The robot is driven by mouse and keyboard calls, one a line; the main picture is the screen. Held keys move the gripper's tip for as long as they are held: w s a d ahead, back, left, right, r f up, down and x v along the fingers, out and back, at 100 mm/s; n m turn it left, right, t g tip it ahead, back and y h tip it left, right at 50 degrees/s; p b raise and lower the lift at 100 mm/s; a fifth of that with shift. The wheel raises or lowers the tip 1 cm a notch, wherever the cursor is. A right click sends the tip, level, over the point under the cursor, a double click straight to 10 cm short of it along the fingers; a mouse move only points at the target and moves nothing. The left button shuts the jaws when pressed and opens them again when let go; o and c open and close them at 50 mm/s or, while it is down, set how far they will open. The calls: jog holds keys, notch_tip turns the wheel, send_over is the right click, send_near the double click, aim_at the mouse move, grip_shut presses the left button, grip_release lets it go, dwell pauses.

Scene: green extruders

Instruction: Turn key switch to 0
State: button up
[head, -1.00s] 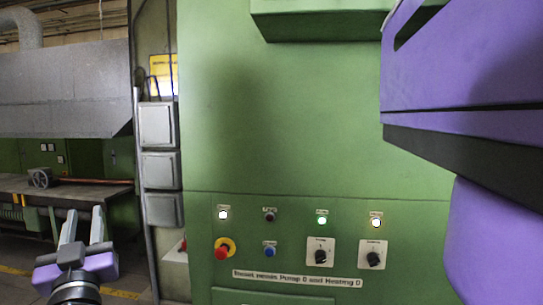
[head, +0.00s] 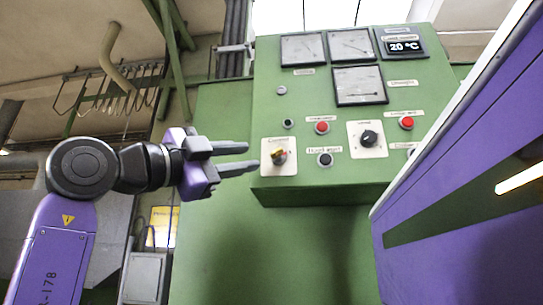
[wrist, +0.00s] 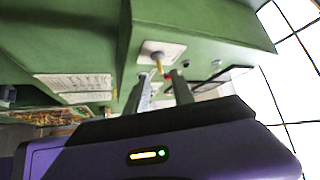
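The marks around the key are too small to read.
A black rotary knob (head: 369,139) on a white plate sits to the right. Red buttons (head: 322,127), a black button (head: 325,159), dial gauges (head: 359,85) and a 20 °C display (head: 404,47) share the panel. A white plate with text (wrist: 75,82) shows in the wrist view.

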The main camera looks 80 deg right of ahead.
aim_at(272, 154)
jog(key=shift+p+x, duration=1.05)
jog(key=shift+x, duration=2.9)
jog(key=shift+s+a, duration=0.1)
jog(key=shift+s, duration=0.05)
grip_shut()
